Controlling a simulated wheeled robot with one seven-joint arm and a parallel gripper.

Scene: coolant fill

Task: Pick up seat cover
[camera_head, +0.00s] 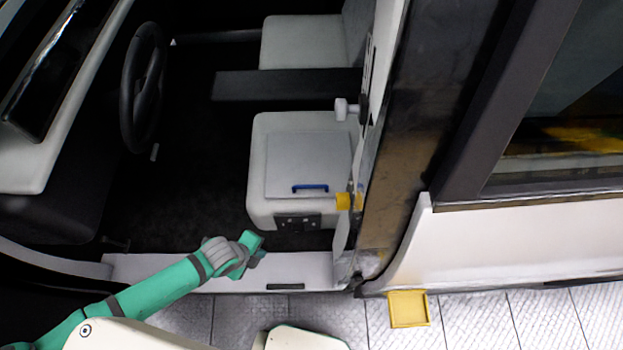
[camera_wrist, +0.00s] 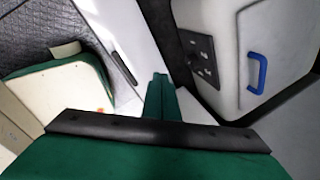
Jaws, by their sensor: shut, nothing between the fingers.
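The seat cover (camera_head: 307,160) is a flat, pale grey panel with a blue handle (camera_head: 310,188) near its front edge. It lies on the light seat (camera_head: 262,205) inside the vehicle. In the wrist view the blue handle (camera_wrist: 257,74) shows at the right, beside the dark switch panel on the seat's side. My gripper (camera_head: 258,238) is over the door sill, below and to the left of the handle, and apart from it. In the wrist view its green fingers (camera_wrist: 160,90) are together and hold nothing.
The steering wheel (camera_head: 143,87) is at the left. A yellow piece (camera_head: 348,201) sits at the seat's right edge by the door pillar. A yellow tray (camera_head: 408,309) lies on the floor outside. The dark cabin floor (camera_head: 195,190) left of the seat is clear.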

